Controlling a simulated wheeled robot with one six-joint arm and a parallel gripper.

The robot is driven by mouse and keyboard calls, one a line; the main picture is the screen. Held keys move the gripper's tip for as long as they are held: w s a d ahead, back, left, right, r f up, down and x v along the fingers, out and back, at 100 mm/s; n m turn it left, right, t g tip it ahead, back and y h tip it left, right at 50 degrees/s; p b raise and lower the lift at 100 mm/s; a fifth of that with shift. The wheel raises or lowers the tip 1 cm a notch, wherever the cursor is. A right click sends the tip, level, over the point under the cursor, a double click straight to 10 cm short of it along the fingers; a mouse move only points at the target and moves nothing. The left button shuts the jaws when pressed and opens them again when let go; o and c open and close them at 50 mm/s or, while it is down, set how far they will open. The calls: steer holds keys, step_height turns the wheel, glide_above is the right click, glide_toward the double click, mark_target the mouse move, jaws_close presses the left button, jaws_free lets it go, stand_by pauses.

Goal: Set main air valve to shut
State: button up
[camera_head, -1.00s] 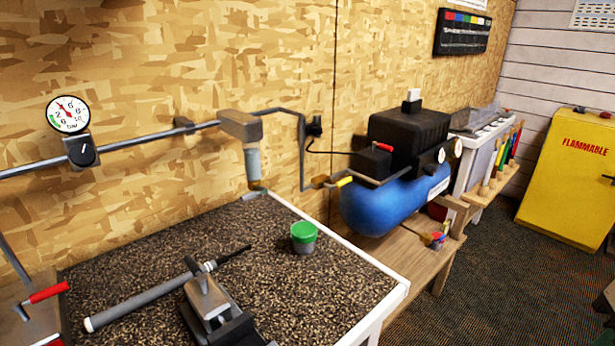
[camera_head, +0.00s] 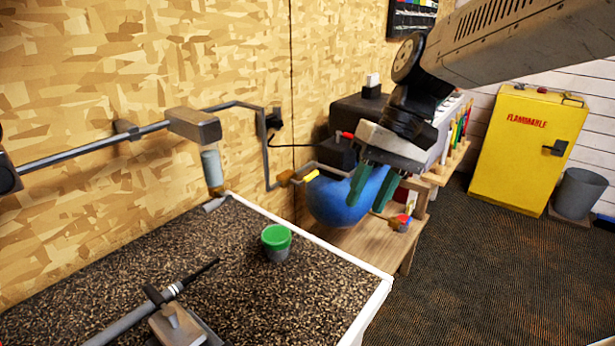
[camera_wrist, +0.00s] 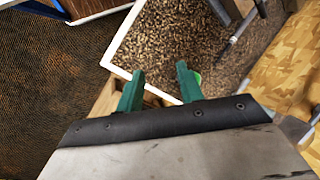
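A small valve with a yellow handle (camera_head: 311,176) sits on the grey pipe between the wall and the blue air compressor tank (camera_head: 335,205). The handle lies roughly in line with the short pipe run toward the compressor. I cannot read its setting. My gripper (camera_head: 365,208) is open and empty, with green fingers pointing down in front of the tank, to the right of the yellow handle and apart from it. In the wrist view the two fingers (camera_wrist: 160,78) stand apart with nothing between them. I cannot make out the valve in the wrist view.
A small red-handled part (camera_head: 347,135) is on the compressor. A yellow flammables cabinet (camera_head: 525,155) stands right, beyond open carpet.

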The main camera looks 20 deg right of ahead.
steer(key=w+f+y, duration=0.2)
steer(key=w+y, duration=0.2)
steer(key=w, duration=0.9)
steer(key=m+t+y, duration=0.3)
steer(key=y, duration=0.5)
glide_toward(315, 175)
steer(key=a, duration=0.4)
steer(key=shift+w+f, duration=0.15)
steer(key=shift+f, duration=0.1)
steer(key=shift+t, duration=0.4)
steer(key=a, duration=0.4)
steer(key=w+a+f, duration=0.1)
steer(key=a, duration=0.2)
steer(key=shift+c, duration=0.4)
jaws_close()
